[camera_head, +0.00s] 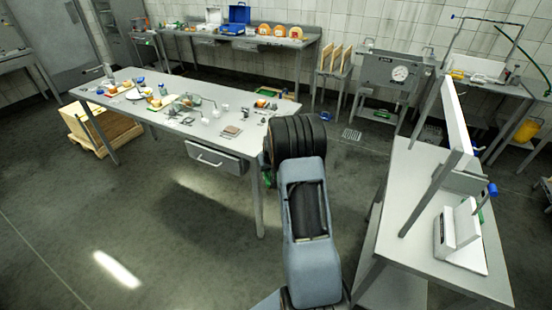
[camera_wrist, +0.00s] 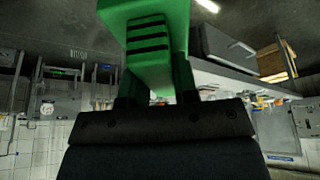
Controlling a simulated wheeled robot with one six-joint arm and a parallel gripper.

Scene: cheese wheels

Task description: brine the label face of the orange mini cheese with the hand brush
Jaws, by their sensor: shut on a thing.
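In the wrist view my gripper (camera_wrist: 158,88) is shut on a green thing (camera_wrist: 180,32) with dark slots, which looks like the handle of the hand brush. Its bristles are not visible. In the head view my arm hides most of the gripper, and a bit of green (camera_head: 267,179) shows left of the arm, below the edge of the long table (camera_head: 185,138). Several small orange and yellow items (camera_head: 155,101) sit on that table. They are too small to tell which is the orange mini cheese or where its label face is.
Larger orange wheels (camera_head: 280,31) and a blue box (camera_head: 239,15) stand on the back bench. A drawer (camera_head: 213,159) hangs under the long table's near edge. A second table (camera_head: 405,215) with a white upright panel (camera_head: 457,118) is at right. The floor at left front is clear.

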